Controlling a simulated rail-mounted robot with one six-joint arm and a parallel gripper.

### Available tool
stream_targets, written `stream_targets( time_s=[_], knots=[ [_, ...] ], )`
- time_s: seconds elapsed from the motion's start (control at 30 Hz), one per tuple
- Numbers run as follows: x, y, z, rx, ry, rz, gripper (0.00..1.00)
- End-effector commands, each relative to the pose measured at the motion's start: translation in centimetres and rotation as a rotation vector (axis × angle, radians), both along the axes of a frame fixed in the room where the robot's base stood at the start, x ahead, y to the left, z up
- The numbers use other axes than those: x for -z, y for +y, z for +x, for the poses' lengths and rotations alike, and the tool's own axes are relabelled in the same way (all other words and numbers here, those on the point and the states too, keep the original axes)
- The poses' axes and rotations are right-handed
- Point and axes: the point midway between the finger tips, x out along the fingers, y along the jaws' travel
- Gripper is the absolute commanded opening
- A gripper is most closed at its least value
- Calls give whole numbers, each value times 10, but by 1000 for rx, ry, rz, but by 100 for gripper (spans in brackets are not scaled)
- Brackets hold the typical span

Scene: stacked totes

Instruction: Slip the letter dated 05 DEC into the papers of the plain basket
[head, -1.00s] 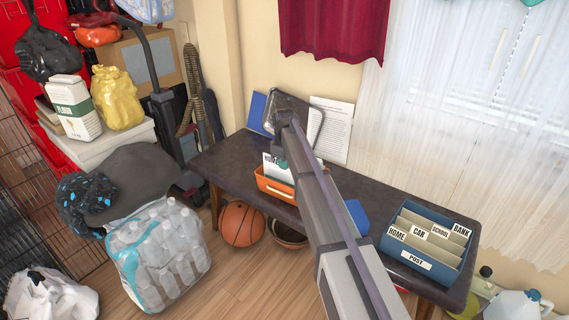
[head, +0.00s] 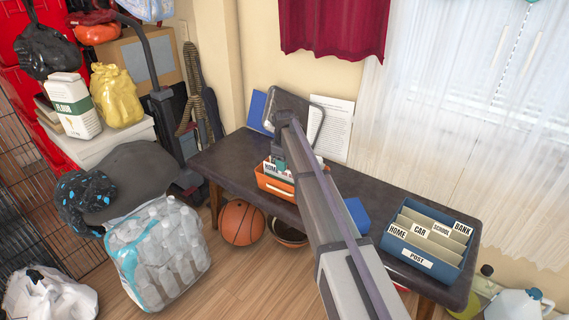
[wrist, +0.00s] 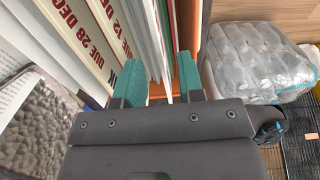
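The orange basket (head: 272,187) stands on the dark bench and holds upright papers with a HOME tab. In the wrist view, its orange wall (wrist: 187,25) is at the right of the papers. Two red-lettered papers there read DUE 28 DEC (wrist: 78,32) and DUE 12 DEC (wrist: 118,28). No 05 DEC date is readable. My gripper (wrist: 162,85) is down at the basket, its teal fingers spread. A thin white sheet (wrist: 162,60) stands between them, with gaps at its sides. The arm hides part of the basket in the head view.
A blue POST box (head: 425,250) with HOME, CAR, SCHOOL and BANK dividers stands at the bench's right end. A grey textured object (wrist: 35,125) is close at the left in the wrist view. A bottle pack (head: 160,250) and a basketball (head: 242,222) are on the floor.

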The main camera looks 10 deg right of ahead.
Motion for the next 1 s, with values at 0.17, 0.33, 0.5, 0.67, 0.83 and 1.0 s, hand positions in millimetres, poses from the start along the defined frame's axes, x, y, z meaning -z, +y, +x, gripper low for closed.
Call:
stream_targets(
  time_s=[0.17,0.33,0.5,0.67,0.83,1.0],
  knots=[
    [-22,0,0,0,0,0,35],
    [-64,0,0,0,0,0,35],
    [-102,0,0,0,0,0,35],
    [-111,0,0,0,0,0,35],
    [-108,0,0,0,0,0,35],
    [-108,0,0,0,0,0,35]
  ],
)
